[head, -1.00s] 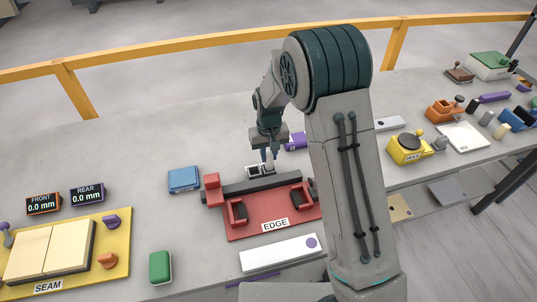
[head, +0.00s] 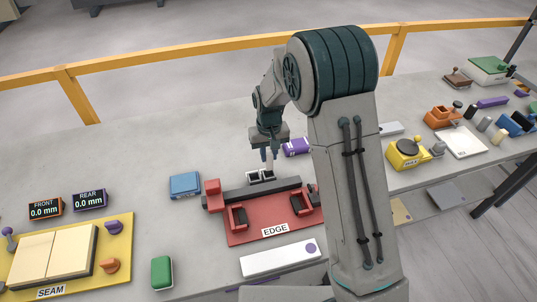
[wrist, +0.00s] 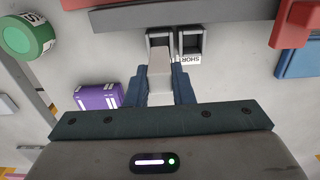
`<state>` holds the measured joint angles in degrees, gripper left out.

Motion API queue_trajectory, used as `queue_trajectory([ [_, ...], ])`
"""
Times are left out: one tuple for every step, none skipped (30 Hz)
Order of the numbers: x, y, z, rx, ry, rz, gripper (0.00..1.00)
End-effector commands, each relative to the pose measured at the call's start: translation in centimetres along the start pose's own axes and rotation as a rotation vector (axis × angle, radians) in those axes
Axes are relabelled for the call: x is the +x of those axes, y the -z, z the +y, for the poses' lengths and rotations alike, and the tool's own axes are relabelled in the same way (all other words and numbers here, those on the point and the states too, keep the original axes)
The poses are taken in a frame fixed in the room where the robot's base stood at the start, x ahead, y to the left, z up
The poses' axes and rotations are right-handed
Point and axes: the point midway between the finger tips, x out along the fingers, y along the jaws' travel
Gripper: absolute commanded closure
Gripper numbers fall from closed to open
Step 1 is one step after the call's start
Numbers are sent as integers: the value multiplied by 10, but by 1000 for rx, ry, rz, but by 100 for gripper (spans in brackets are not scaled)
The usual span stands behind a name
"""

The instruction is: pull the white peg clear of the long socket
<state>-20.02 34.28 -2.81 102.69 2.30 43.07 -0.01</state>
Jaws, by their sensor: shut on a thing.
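My gripper (head: 269,154) is shut on the white peg (wrist: 160,80), which points down from the fingers; the peg also shows as a short pale length in the head view (head: 269,165). Two small grey sockets with dark openings stand side by side under it. The peg lines up with the left one in the wrist view, the long socket (wrist: 152,36), whose label I cannot see. The other is the short socket (wrist: 203,42), labelled SHORT and empty. I cannot tell whether the peg's lower end is inside the long socket or just above it.
A red EDGE fixture (head: 255,234) with a dark bar lies right beside the sockets. A blue box (head: 185,185) is to the left, a purple box (head: 297,146) to the right. A green cylinder (wrist: 27,35) shows in the wrist view.

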Motion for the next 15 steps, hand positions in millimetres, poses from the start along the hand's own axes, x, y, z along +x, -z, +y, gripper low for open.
queue_trajectory([
  [-7,0,0,0,0,1,100],
  [-10,0,0,0,0,1,100],
  [-13,0,0,0,0,0,100],
  [-15,0,0,0,0,1,100],
  [-18,0,0,0,0,1,100],
  [-21,0,0,0,0,1,100],
  [-24,0,0,0,0,1,100],
  [-26,0,0,0,0,1,100],
  [-29,0,0,0,0,2,100],
  [-31,0,0,0,0,1,100],
  [-34,0,0,0,0,1,100],
  [-37,0,0,0,0,1,100],
  [-39,0,0,0,0,0,100],
  [-41,0,0,0,0,0,100],
  [-43,0,0,0,0,0,100],
])
